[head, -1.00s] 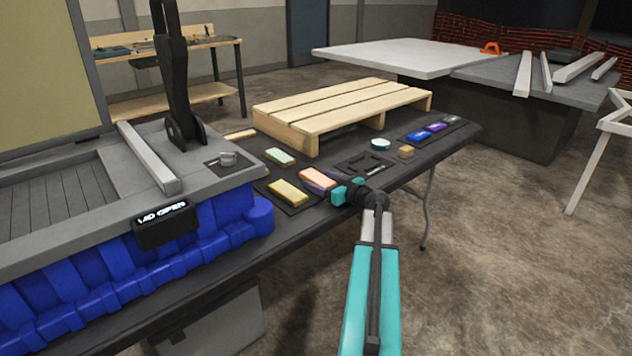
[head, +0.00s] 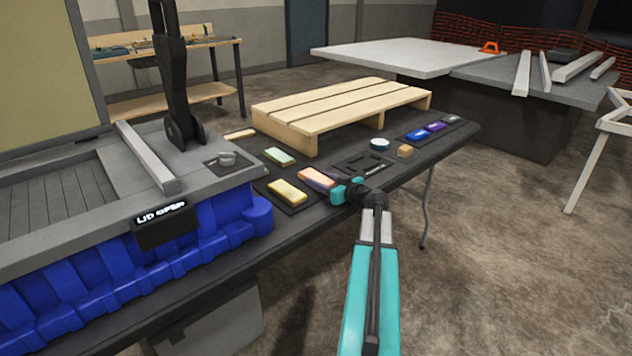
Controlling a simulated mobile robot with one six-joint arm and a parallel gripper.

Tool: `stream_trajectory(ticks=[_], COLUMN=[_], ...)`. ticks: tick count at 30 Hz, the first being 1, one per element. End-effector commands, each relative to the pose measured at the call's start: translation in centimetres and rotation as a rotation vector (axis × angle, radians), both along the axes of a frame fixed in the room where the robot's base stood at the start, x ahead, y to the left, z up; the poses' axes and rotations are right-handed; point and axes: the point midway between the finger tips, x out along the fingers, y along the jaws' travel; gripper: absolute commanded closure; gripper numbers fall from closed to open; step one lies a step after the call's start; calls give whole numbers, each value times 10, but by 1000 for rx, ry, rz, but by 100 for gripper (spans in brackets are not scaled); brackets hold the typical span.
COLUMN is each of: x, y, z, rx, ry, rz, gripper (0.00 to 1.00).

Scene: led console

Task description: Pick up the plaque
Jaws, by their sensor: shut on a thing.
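My gripper (head: 341,191), with teal fingers, is at the dark table's front edge, shut on the near right end of an orange-topped block (head: 315,176) with a purple side. The block is low over or on the dark table; I cannot tell whether it touches. A yellow block (head: 287,192) lies to its left on a dark mat, and a pale green block (head: 279,156) lies behind it. Nothing in view is marked as the plaque; the held block is the likeliest. My gripper hides part of its right end.
A wooden pallet (head: 340,108) stands behind the blocks. A dark slotted tray (head: 350,168), a round pale-blue-topped item (head: 379,144) and a small tan block (head: 405,151) lie to the right. A blue-sided console (head: 120,265) with a "LID OPEN" display (head: 163,219) fills the left.

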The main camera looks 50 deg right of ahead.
Motion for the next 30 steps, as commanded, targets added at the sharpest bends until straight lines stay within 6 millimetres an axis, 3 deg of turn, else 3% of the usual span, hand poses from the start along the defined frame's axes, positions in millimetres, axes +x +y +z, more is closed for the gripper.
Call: stream_trajectory(ticks=[8, 17, 30], x=[0, 0, -57], y=[0, 0, 25], z=[7, 35, 40], rx=[-1, -2, 0], ry=[-1, -1, 0], rz=[0, -1, -2], gripper=[77, 77, 77])
